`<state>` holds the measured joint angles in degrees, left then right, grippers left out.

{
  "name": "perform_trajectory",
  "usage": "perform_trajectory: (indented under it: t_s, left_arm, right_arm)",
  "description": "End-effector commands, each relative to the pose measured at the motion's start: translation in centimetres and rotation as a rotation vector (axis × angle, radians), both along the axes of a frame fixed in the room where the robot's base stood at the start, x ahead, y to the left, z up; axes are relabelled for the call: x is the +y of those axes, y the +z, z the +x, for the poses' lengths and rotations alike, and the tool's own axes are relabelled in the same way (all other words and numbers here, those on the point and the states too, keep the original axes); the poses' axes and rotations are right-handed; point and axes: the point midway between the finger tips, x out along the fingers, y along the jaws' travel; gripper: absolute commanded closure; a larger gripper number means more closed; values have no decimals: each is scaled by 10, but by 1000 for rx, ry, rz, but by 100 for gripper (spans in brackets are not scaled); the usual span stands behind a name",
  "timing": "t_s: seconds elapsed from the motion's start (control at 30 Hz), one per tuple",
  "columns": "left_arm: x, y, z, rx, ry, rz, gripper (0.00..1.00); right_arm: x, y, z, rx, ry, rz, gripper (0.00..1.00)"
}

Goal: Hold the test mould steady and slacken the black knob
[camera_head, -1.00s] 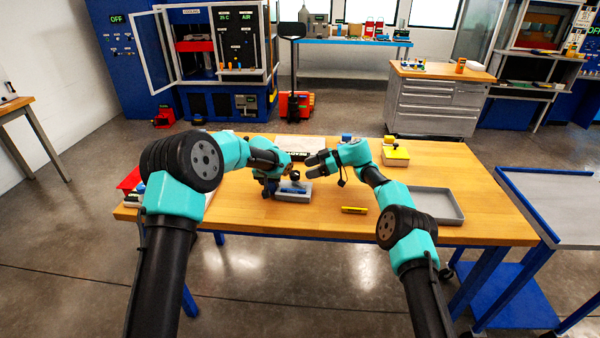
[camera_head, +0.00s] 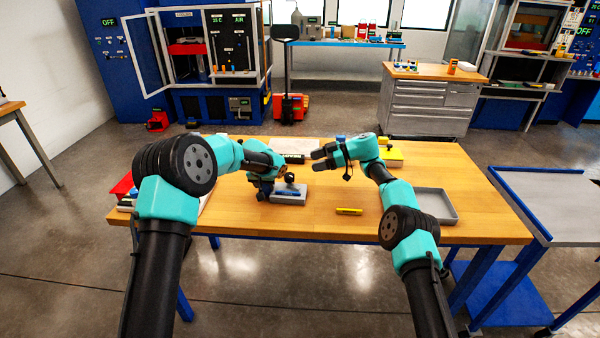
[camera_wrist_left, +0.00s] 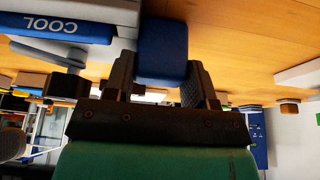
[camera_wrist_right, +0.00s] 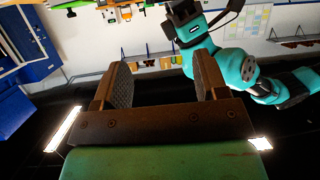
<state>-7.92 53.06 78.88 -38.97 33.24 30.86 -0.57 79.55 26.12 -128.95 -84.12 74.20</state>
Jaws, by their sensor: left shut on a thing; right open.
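My left gripper (camera_head: 267,187) is low over the middle of the wooden table, at the left end of a small grey tray (camera_head: 289,198). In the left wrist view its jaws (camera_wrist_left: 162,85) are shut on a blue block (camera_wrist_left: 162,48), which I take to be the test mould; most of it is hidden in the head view. A round black knob (camera_head: 290,177) shows just right of the left gripper, above the tray. My right gripper (camera_head: 322,158) is open and empty, above and to the right of the knob, apart from it. The right wrist view also shows its jaws (camera_wrist_right: 152,85) empty.
A yellow marker (camera_head: 349,211) lies right of the small tray. A larger grey tray (camera_head: 452,212) is at the right. A red item (camera_head: 122,187) is at the left edge. The front middle of the table is clear.

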Motion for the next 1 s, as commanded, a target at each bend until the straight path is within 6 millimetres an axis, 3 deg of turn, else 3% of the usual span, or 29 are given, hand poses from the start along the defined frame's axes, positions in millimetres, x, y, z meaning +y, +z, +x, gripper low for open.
perform_trajectory:
  t_s: [0.5, 0.7, 1.0]
  left_arm:
    - [0, 1, 0, -1, 0, 0, 87]
    - [0, 1, 0, -1, 0, 0, 87]
    - [0, 1, 0, -2, 0, 0, 87]
  right_arm:
    - [48, 92, 24, -184, -232, 396, 33]
    - [54, 110, 32, -213, -391, 473, 33]
    - [55, 106, 31, -204, -646, 473, 33]
